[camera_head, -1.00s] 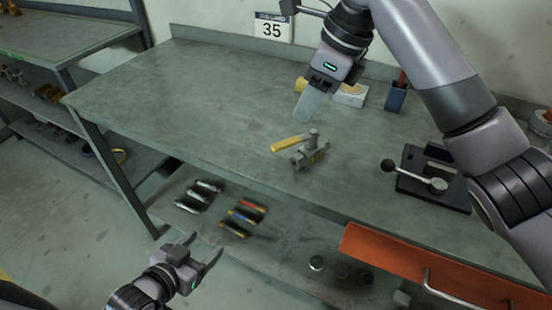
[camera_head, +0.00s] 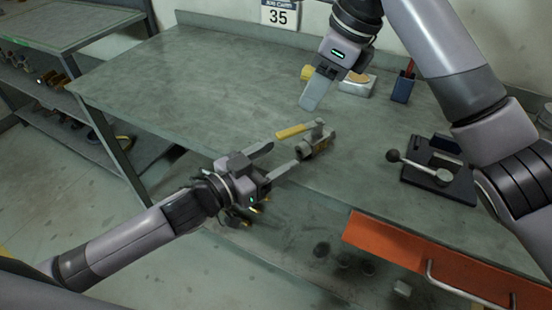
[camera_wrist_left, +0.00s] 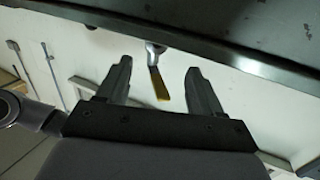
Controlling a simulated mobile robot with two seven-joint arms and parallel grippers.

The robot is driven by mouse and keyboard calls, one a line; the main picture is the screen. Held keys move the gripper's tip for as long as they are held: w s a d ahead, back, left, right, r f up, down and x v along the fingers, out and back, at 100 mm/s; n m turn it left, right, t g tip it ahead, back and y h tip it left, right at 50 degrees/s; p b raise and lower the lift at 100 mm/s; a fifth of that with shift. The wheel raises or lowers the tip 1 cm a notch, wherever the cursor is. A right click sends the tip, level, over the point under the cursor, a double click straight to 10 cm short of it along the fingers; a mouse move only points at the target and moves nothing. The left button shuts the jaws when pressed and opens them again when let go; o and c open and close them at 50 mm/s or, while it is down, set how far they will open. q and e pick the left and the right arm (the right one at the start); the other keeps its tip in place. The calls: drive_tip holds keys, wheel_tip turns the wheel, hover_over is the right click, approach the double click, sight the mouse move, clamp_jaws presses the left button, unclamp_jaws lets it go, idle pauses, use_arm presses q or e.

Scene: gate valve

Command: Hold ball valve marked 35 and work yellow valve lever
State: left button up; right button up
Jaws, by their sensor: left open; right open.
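The ball valve (camera_head: 318,143), a small metal body, lies on the grey workbench (camera_head: 190,90) near its front edge. Its yellow lever (camera_head: 291,131) points left from the top of the body. My left gripper (camera_head: 283,158) is open just left of the valve, fingers pointing toward it, nothing between them. In the left wrist view the yellow lever (camera_wrist_left: 160,84) shows beyond and between the open fingers (camera_wrist_left: 155,80). My right gripper (camera_head: 312,92) hangs above the bench behind the valve, pointing down, with no object visible in it.
A black vise-like fixture with a ball-ended handle (camera_head: 440,170) stands right of the valve. An orange drawer (camera_head: 430,258) juts out below the front edge. The bench's left side is clear.

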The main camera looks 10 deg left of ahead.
sight(300, 148)
use_arm(q)
drive_tip(key=shift+w+d, duration=0.3)
drive_tip(key=shift+d, duration=0.35)
drive_tip(key=shift+x, duration=3.05)
